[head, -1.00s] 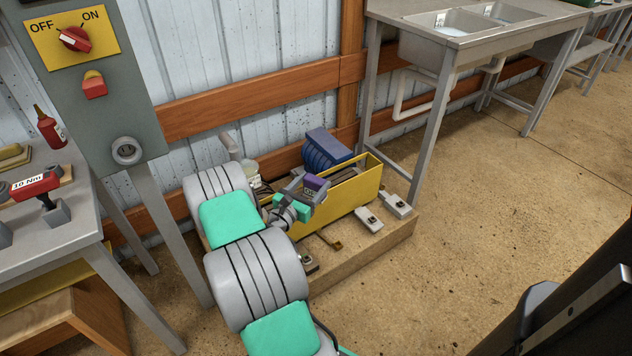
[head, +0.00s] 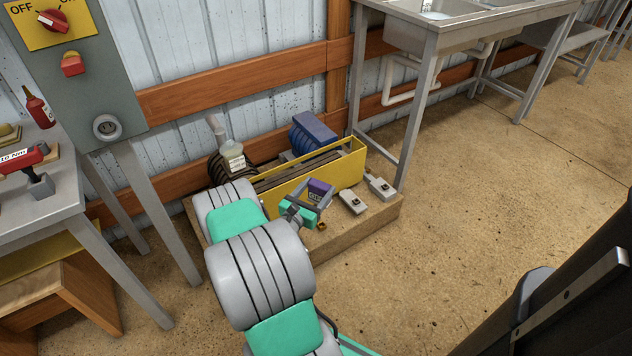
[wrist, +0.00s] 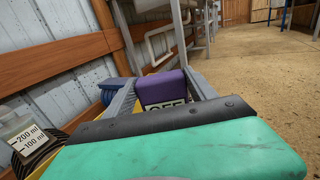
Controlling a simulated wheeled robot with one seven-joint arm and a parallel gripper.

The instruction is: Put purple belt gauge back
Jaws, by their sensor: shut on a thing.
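The purple belt gauge (head: 319,187) is between the fingers of my gripper (head: 316,194), which is shut on it. In the head view it is in front of the long yellow bin (head: 347,173), above the wooden platform (head: 350,226). The purple body of the gauge (wrist: 163,87) also shows in the wrist view, with part of a dark-lettered pale label; its lower part is hidden behind my gripper's palm. Two pale grey gauges, one nearer (head: 353,203) and one farther (head: 381,187), lie on the platform right of my gripper.
A blue ribbed object (head: 313,135) stands behind the yellow bin. A bottle with measuring marks (head: 231,157) and dark coils (head: 219,169) are at the back left. A metal sink table (head: 425,45) stands at right. The floor right of the platform is clear.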

